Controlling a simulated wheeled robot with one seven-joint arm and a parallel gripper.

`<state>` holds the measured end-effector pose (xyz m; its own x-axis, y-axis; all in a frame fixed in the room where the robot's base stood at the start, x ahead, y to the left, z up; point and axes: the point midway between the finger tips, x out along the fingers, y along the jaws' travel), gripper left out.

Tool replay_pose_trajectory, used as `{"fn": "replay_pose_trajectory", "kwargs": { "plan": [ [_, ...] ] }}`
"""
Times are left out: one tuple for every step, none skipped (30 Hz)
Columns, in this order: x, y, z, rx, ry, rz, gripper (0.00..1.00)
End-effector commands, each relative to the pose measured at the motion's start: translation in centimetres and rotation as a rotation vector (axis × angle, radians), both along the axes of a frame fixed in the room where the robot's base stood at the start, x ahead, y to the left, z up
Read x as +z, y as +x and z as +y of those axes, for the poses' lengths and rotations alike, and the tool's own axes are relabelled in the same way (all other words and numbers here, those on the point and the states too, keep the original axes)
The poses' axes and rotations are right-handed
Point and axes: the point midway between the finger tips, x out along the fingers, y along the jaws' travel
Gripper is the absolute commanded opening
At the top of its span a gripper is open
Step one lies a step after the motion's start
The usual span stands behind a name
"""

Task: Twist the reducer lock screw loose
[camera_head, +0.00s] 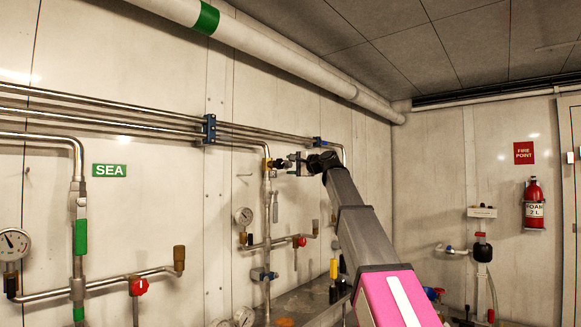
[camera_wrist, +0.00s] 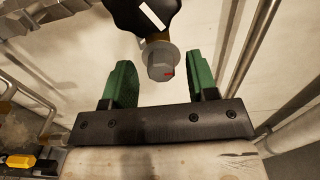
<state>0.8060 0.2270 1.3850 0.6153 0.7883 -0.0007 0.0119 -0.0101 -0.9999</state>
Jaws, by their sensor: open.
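The lock screw (camera_wrist: 160,72) shows in the wrist view as a grey hex head with a small red mark. It sits on a brass-coloured stem below a black knob (camera_wrist: 146,14) with a white stripe. My gripper (camera_wrist: 159,62) is open, with one green finger on each side of the screw head and a visible gap to each. In the head view my gripper (camera_head: 288,163) is at the upper part of a vertical pipe, by a brass-coloured fitting (camera_head: 267,164). The screw is too small to make out there.
Horizontal pipes (camera_head: 150,120) run along the wall to the left. A gauge (camera_head: 243,216) and a red-handled valve (camera_head: 299,242) sit below my gripper. In the wrist view pipes (camera_wrist: 235,45) pass on the right, and a yellow-handled item (camera_wrist: 20,161) is at lower left.

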Motion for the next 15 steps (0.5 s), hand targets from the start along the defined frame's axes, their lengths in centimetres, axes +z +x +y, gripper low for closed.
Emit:
{"fn": "replay_pose_trajectory", "kwargs": {
  "plan": [
    [-0.1, -0.6, -0.6, -0.002, 0.001, -0.001, 0.53],
    [-0.1, -0.9, -1.0, -0.002, 0.001, -0.001, 0.53],
    [-0.1, -1.4, -1.5, -0.001, 0.000, -0.001, 0.53],
    [-0.1, -1.8, -2.0, -0.001, -0.001, -0.001, 0.53],
    [-0.1, -2.2, -2.5, -0.001, -0.001, -0.001, 0.53],
    [-0.1, -2.7, -3.1, -0.002, 0.000, -0.001, 0.53],
    [-0.1, -3.1, -3.6, -0.001, 0.000, -0.001, 0.53],
    [-0.1, -3.4, -4.0, -0.001, 0.000, -0.001, 0.53],
    [-0.1, -3.8, -4.6, -0.001, 0.000, -0.001, 0.53],
    [-0.1, -4.1, -5.0, -0.001, -0.001, -0.001, 0.53],
    [-0.1, -4.4, -5.4, -0.001, -0.001, -0.001, 0.53],
    [-0.2, -4.8, -5.9, -0.001, -0.001, -0.001, 0.53],
    [-0.1, -5.0, -6.2, -0.001, -0.001, -0.001, 0.53],
    [-0.1, -5.3, -6.5, -0.001, -0.001, -0.001, 0.53],
    [-0.1, -5.5, -6.8, 0.000, -0.001, -0.001, 0.53]
  ]
}}
